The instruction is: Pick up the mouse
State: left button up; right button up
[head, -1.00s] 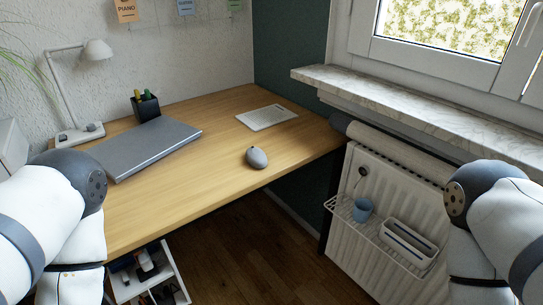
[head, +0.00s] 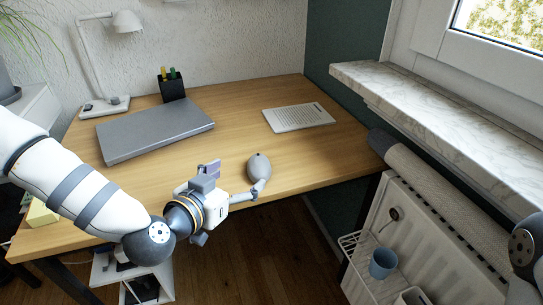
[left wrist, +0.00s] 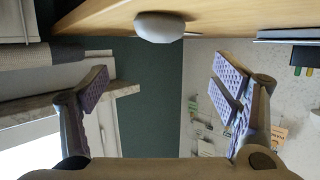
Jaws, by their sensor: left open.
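The grey mouse (head: 259,165) sits on the wooden desk (head: 225,145) near its front edge. It also shows in the left wrist view (left wrist: 160,27), at the top centre on the desk's edge. My left gripper (head: 237,178) is open and empty at the desk's front edge, just left of the mouse. One finger appears close to the mouse's near side; I cannot tell whether they touch. In the left wrist view its spread fingers (left wrist: 163,85) have the mouse outside the gap, above it in the picture. My right gripper is out of view.
A closed grey laptop (head: 155,130), a black pen holder (head: 173,88) and a white lamp (head: 127,22) stand at the left and back. A marble sill (head: 430,105) and radiator rack with a blue cup (head: 383,263) are right.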

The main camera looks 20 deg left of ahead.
aim_at(256, 167)
pick_arm(q)
jog(key=b+x, duration=0.1)
jog(key=x, duration=0.4)
jog(key=f+b+x, duration=0.1)
jog(key=x, duration=0.3)
jog(key=shift+w+f, duration=0.15)
jog(key=shift+f, duration=0.1)
jog(key=shift+w, duration=0.25)
jog(key=shift+r, duration=0.15)
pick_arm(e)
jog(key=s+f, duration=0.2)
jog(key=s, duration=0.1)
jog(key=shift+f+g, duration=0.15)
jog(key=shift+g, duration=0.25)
pick_arm(q)
jog(key=c, duration=1.4)
